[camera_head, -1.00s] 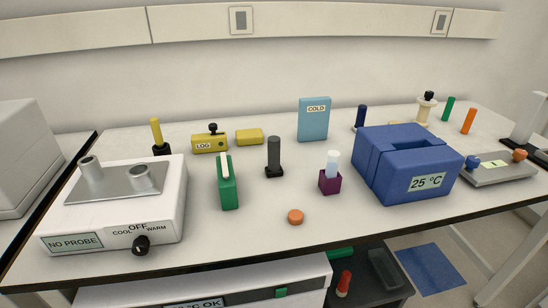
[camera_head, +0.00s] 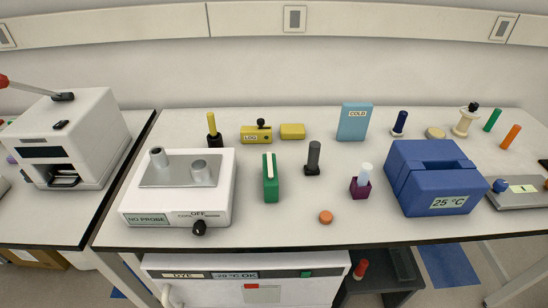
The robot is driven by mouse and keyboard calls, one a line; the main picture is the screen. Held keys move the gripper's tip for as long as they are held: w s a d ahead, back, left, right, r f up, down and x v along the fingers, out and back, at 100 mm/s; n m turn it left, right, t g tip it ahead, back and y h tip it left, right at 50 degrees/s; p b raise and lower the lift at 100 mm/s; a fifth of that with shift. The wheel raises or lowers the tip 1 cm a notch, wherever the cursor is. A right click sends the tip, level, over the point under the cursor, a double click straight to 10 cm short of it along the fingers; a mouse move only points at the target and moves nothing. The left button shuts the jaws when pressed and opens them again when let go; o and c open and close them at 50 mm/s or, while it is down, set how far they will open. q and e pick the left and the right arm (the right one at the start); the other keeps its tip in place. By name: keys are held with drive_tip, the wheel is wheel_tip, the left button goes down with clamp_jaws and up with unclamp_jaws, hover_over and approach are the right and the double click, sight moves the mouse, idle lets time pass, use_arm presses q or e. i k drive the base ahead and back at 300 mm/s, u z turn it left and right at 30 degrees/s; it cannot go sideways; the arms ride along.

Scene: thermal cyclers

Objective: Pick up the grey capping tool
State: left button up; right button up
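A dark grey upright cylinder on a black square base, which looks like the grey capping tool (camera_head: 313,158), stands in the middle of the white bench (camera_head: 290,225). It is between a green block with a white top strip (camera_head: 271,180) on its left and a purple holder (camera_head: 360,187) with a pale tube on its right. Nothing touches it. Neither of my grippers is in view.
A white heater box (camera_head: 180,205) stands left on the bench and a blue 25 °C box (camera_head: 433,178) right. An orange disc (camera_head: 326,217) lies near the front edge. Yellow blocks (camera_head: 292,131) and a blue COLD box (camera_head: 354,122) stand behind. A white machine (camera_head: 85,140) occupies the left bench.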

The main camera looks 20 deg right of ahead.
sight(312, 169)
drive_tip(key=u, duration=1.1)
drive_tip(key=k, duration=0.95)
drive_tip(key=z, duration=0.55)
